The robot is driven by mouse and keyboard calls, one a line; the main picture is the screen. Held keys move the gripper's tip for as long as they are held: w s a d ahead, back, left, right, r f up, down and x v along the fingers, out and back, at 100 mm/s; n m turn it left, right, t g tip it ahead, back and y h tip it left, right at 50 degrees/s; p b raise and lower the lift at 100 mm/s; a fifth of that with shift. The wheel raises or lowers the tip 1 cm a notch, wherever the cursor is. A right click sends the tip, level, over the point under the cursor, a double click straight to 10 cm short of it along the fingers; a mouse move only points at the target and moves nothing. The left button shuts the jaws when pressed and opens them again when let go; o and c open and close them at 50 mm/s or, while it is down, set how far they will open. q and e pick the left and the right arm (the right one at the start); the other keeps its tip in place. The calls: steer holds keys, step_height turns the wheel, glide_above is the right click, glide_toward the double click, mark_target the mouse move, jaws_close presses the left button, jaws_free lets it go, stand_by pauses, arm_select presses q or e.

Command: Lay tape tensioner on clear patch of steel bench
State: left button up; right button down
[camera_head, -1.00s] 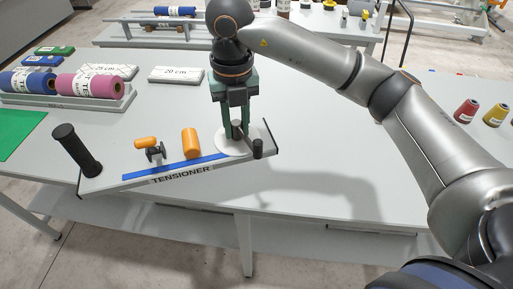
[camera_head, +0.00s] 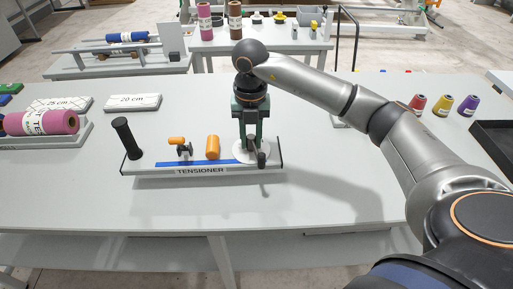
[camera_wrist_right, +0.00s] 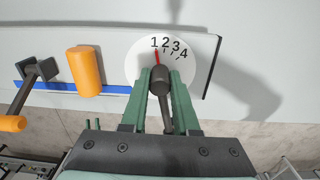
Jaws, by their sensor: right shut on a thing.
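The tape tensioner (camera_head: 207,170) is a long pale plate labelled TENSIONER, with a blue strip, a black upright handle (camera_head: 126,138), an orange roller (camera_head: 213,147), a small orange-handled crank (camera_head: 179,146) and a white dial numbered 1 to 4 (camera_wrist_right: 140,60). It is level over the front half of the steel bench (camera_head: 330,212); a shadow lies to its right, but I cannot tell whether it touches the bench. My right gripper (camera_head: 251,146) is shut on the dark lever post at the dial, at the plate's right end. My left gripper is out of view.
A rack with a pink roll (camera_head: 42,122) and a 20 cm block (camera_head: 133,102) stand at the left and back. Red, yellow and purple spools (camera_head: 442,105) and a black tray (camera_head: 495,145) are at the right. Bare bench lies before the tensioner and to its right.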

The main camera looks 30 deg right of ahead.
steer(key=shift+w+d+f, duration=0.3)
steer(key=shift+d+f, duration=0.45)
steer(key=shift+f, duration=0.15)
steer(key=f, duration=0.3)
steer(key=shift+d+p, duration=0.35)
steer(key=shift+p, duration=0.05)
steer(key=shift+w+f, duration=0.1)
steer(key=shift+f, duration=0.4)
steer(key=c, duration=0.7)
jaws_free()
steer(key=shift+f, duration=0.1)
steer(key=shift+o, duration=0.2)
step_height(320, 180, up, 12)
steer(key=shift+b, duration=0.45)
